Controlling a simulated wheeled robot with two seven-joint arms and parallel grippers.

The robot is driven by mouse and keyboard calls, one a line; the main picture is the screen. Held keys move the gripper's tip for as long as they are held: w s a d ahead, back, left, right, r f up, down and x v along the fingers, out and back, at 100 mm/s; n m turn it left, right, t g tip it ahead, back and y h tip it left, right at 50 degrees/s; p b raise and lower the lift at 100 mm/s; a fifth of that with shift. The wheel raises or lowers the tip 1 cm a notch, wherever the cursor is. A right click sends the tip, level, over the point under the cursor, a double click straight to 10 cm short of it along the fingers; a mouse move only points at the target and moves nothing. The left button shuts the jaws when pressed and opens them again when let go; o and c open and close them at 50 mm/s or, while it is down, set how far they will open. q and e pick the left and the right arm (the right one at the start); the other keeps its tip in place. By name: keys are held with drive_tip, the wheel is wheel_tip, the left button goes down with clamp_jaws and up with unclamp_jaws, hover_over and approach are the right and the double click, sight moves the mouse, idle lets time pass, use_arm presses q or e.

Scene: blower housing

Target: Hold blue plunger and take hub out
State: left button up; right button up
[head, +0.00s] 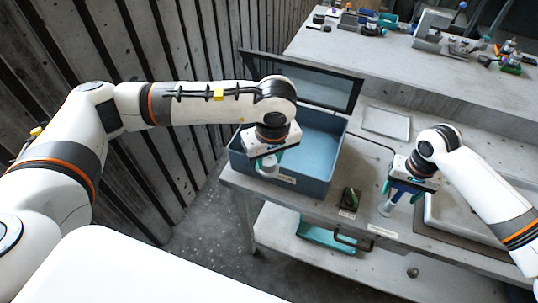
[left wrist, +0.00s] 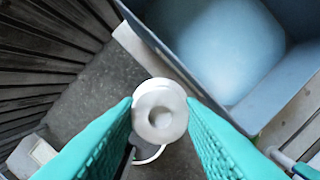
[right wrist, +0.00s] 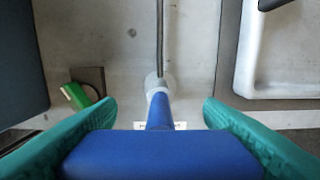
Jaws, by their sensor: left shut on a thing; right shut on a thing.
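A white round hub (left wrist: 160,125) with a dished centre sits between the teal fingers of my left gripper (left wrist: 160,115), which is shut on it. In the head view my left gripper (head: 268,163) holds the hub (head: 268,170) in the air at the front of the blue-grey bin. My right gripper (right wrist: 160,125) is shut on the blue plunger (right wrist: 160,155), whose wide blue handle spans between the fingers. The plunger's narrower shaft ends in a pale grey tip (right wrist: 154,85). In the head view my right gripper (head: 397,194) holds it over the bench's front part.
The blue-grey bin (head: 247,164) stands with its lid (head: 318,85) open. A green and black item (head: 350,198) lies on the bench (head: 300,197). A pale tray (head: 440,208) is at the right, partly behind my right arm. A back bench (head: 350,50) carries several tools.

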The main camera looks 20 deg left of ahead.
drive_tip(key=shift+r, duration=1.7)
drive_tip(key=o, duration=1.1)
drive_tip(key=shift+c, duration=0.2)
use_arm(q)
drive_tip(key=shift+w, duration=0.1)
use_arm(e)
wheel_tip(320, 180, up, 12)
drive_tip(key=shift+f, duration=0.1)
